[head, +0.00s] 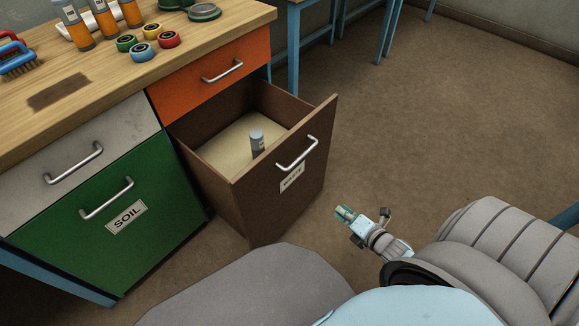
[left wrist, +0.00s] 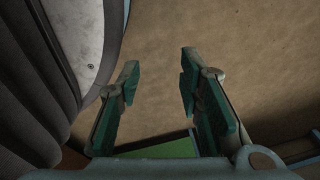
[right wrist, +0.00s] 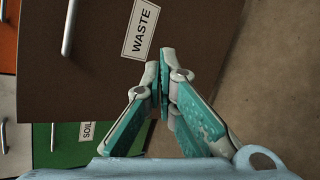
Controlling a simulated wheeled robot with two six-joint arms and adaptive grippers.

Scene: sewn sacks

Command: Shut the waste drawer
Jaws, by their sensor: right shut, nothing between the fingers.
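The brown waste drawer (head: 305,182) stands pulled out from the bench, under the orange drawer. Its front has a metal handle (head: 297,154) and a label that reads WASTE in the right wrist view (right wrist: 140,28). A small grey cylinder (head: 257,142) stands inside on the pale drawer bottom. My right gripper (head: 343,213) is shut and empty, in front of the drawer front and to its right in the head view. In the right wrist view its fingertips (right wrist: 166,52) show just below the label. My left gripper (left wrist: 160,75) is open and empty over the floor; the head view does not show it.
The orange drawer (head: 215,75), the grey drawer (head: 75,172) and the green SOIL drawer (head: 100,240) are closed. Bottles, tape rolls and a brush (head: 17,62) stand on the wooden benchtop (head: 100,72). The floor (head: 430,110) to the right is clear.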

